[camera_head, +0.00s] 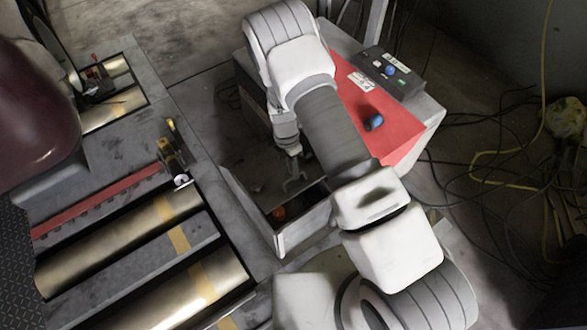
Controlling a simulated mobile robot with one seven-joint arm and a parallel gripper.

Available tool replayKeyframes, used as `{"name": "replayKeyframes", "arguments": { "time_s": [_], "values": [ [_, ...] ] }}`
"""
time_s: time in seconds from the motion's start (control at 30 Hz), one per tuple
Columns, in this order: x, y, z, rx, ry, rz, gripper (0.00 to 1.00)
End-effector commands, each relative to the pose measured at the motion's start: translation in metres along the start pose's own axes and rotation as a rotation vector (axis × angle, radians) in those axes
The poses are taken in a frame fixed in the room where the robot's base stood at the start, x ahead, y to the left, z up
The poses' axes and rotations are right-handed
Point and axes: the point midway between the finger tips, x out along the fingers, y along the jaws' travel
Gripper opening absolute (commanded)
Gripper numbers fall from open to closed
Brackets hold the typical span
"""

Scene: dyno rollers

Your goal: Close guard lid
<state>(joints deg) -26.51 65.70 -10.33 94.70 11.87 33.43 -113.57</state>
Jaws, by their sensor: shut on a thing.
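The guard cabinet (283,243) is a grey box in the middle of the view, with a dark open compartment on its left side. A red panel (392,129) with a blue knob (373,123) covers its right side; it looks like the guard lid, but my arm hides part of it and I cannot tell its hinge. My gripper (294,187) points down over the open compartment, left of the red panel. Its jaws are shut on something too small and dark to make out. A small orange-red thing (278,214) shows in the compartment below the gripper.
A control box (388,73) with coloured buttons stands on the cabinet's far right. Metal dyno rollers (122,243) lie in the floor at the left, with a dark red car body (35,120) over them. Loose cables (500,165) spread over the floor at the right.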

Motion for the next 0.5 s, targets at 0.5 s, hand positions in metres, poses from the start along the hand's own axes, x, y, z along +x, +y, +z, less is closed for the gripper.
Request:
{"name": "replayKeyframes", "arguments": {
  "time_s": [0.5],
  "values": [
    [0.093,-0.029,0.001,0.001,0.001,0.06,0.0]
  ]
}}
